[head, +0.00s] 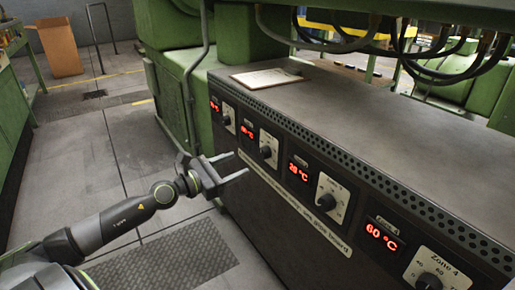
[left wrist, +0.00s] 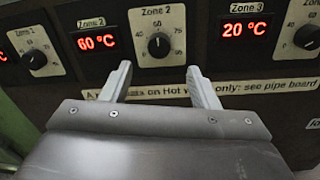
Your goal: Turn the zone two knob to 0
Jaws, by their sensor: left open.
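The zone two knob (left wrist: 159,45) is a black round knob on a pale dial plate labelled Zone 2, at the top middle of the left wrist view. Its white mark points roughly upward. The red zone two display (left wrist: 97,42) beside it reads 60 °C. In the head view the knob (head: 266,152) sits on the dark panel front. My left gripper (head: 240,163) is open and empty, its fingers pointing at the panel, short of the knob. In the left wrist view its fingertips (left wrist: 159,70) are spread below and to either side of the knob. My right gripper is out of view.
The zone three knob (head: 327,202) and zone four knob (head: 429,283) are on the same panel to the right, zone one's knob (head: 226,120) to the left. A clipboard (head: 265,79) lies on the cabinet top. Hoses hang above it. The floor left of the cabinet is clear.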

